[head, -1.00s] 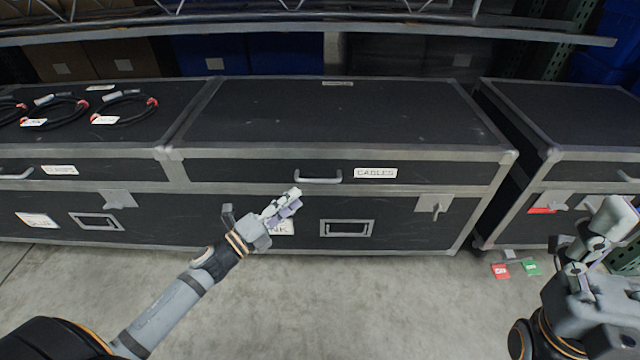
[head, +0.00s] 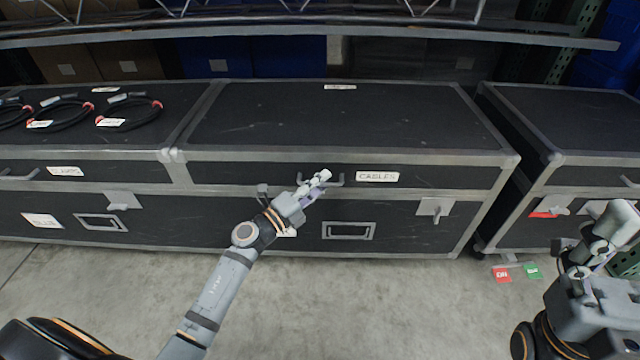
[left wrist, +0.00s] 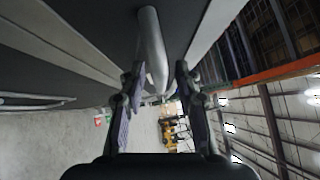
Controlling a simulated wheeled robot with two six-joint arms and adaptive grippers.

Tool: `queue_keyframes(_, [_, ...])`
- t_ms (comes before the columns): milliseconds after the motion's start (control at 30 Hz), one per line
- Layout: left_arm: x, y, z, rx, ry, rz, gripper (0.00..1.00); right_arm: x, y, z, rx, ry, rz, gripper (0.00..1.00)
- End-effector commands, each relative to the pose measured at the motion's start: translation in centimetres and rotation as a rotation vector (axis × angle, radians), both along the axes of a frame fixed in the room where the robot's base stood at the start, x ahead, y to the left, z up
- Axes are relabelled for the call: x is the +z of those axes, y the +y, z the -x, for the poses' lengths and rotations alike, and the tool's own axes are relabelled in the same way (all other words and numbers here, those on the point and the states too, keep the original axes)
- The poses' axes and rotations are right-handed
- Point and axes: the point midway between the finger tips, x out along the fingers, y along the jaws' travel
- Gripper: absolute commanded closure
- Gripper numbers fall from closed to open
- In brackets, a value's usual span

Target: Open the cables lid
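The cables case is black with grey metal edges; its closed lid (head: 340,120) has a white CABLES label (head: 377,177) on the front. A grey bar handle (head: 338,183) sits left of that label, partly hidden by my left gripper (head: 318,182). In the left wrist view the handle (left wrist: 152,50) runs between the two fingers of my left gripper (left wrist: 155,75), which stand apart on either side of it. A gap shows on the right finger's side. A latch (head: 435,208) is at the front right. My right gripper (head: 606,232) is far right, away from the case; its fingers are unclear.
Another case (head: 75,135) adjoins on the left, with coiled cables (head: 130,112) on its lid. A third case (head: 575,125) stands right, across a narrow gap. A shelf beam (head: 330,36) runs above and behind the lids. Red and green tags (head: 502,274) lie on the floor.

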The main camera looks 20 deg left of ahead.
Motion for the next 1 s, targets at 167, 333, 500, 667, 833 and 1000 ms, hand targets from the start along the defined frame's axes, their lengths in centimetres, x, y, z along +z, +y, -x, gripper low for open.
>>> queue_keyframes(167, [0.00, 0.01, 0.03, 0.000, 0.000, -0.001, 0.94, -0.02, 0.01, -0.02, 0.000, 0.001, 0.000, 0.21])
queue_keyframes(333, [-0.02, 0.02, 0.03, 0.000, 0.000, -0.001, 1.00, -0.04, 0.01, -0.03, 0.000, 0.002, 0.000, 0.21])
queue_keyframes(500, [-0.03, 0.03, 0.04, 0.000, 0.000, -0.001, 1.00, -0.05, 0.01, -0.04, 0.000, 0.003, 0.000, 0.21])
queue_keyframes(667, [-0.03, 0.03, 0.03, 0.000, 0.000, -0.001, 1.00, -0.03, 0.00, -0.04, 0.000, 0.003, 0.000, 0.21])
queue_keyframes(833, [0.14, 0.03, 0.04, 0.000, 0.002, 0.000, 1.00, 0.19, -0.02, -0.03, 0.000, 0.003, -0.001, 0.21])
queue_keyframes(1000, [0.56, 0.04, 0.01, 0.000, 0.005, 0.002, 1.00, 0.74, -0.08, -0.05, 0.002, 0.003, -0.004, 0.21])
